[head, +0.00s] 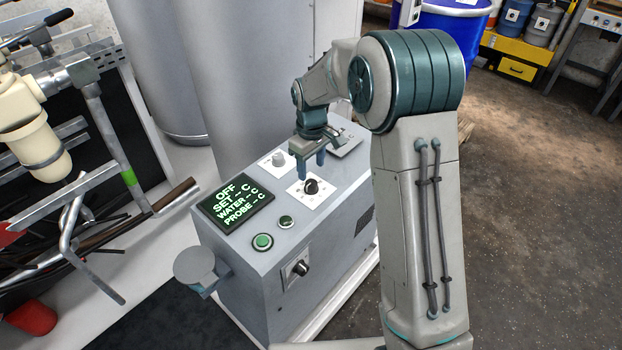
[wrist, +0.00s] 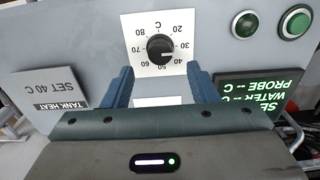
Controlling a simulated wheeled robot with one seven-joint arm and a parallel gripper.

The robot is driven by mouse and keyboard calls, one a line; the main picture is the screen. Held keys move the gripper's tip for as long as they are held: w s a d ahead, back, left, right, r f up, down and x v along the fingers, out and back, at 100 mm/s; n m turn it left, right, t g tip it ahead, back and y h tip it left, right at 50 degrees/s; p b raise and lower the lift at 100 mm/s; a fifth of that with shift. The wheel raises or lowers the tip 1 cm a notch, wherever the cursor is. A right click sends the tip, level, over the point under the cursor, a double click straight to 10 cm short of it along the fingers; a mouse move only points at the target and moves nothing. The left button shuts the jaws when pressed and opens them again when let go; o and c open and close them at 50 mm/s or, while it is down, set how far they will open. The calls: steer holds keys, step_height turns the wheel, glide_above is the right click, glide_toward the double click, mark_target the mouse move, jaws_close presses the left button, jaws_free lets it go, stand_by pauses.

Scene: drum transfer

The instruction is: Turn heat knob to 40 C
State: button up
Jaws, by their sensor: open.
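The black heat knob (head: 311,187) sits on a white dial plate on top of the grey control cabinet (head: 240,275). In the wrist view the knob (wrist: 160,48) shows upside-down numbers from 20 to 80, and its white mark points right, near 30 to 40; I cannot tell exactly where. A plate reading TANK HEAT, SET 40 C (wrist: 55,92) is at the left. My gripper (head: 308,170) is open and empty, pointing down just behind the knob. In the wrist view its blue fingers (wrist: 160,70) stand apart, with the knob ahead of the gap between them.
A display (head: 236,204) reads OFF, with dashes for SET, WATER and PROBE. A green button (head: 262,241) and a smaller green one (head: 286,222) are near it. A pale knob (head: 278,158) is at the back; another black knob (head: 301,268) is on the front face. A grey tank stands behind.

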mark_target(311, 183)
step_height(311, 183, down, 6)
steer(key=shift+f, duration=0.1)
steer(key=c, duration=1)
